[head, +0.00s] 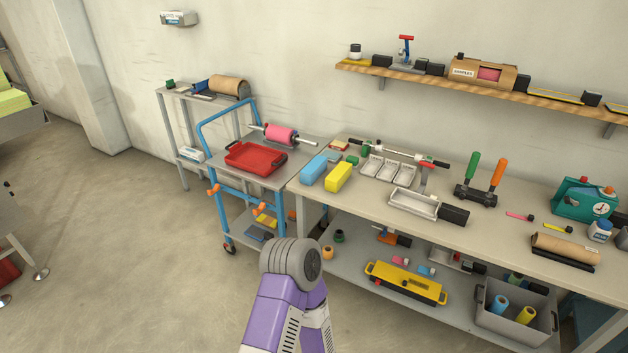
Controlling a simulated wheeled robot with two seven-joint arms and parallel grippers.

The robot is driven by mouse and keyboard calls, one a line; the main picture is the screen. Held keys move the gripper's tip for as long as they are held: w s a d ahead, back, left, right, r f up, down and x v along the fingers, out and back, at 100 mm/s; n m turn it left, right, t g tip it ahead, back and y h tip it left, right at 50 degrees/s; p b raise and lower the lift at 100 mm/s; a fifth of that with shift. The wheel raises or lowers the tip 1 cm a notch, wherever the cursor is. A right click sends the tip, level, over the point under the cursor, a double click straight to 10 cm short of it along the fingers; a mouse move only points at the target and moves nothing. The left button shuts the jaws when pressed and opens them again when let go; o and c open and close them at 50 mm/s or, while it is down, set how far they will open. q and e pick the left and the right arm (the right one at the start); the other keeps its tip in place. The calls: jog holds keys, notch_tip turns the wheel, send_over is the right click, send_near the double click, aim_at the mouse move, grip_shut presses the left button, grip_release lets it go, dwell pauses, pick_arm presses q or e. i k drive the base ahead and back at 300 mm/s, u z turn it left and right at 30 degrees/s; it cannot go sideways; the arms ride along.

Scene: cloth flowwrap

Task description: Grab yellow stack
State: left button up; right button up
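A yellow block-like stack (338,177) lies near the left end of the long workbench (470,226), close to its front edge. A blue stack (314,169) of similar shape lies just left of it. At the far left edge of the view, a taller yellow-green stack (12,98) is partly cut off. One of my purple arms rises from the bottom middle, its grey joint in front of the bench and well short of the yellow stack. Neither of my grippers shows.
Left of the bench stands a blue-framed cart (225,160) with a red tray (255,158) and a pink roll (281,135). Small white trays (384,170) sit right of the yellow stack. The lower shelf holds a yellow case (405,284) and a grey bin (515,308).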

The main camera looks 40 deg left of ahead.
aim_at(336, 178)
jog(key=u, duration=0.45)
jog(key=i, duration=0.45)
jog(key=u, duration=0.75)
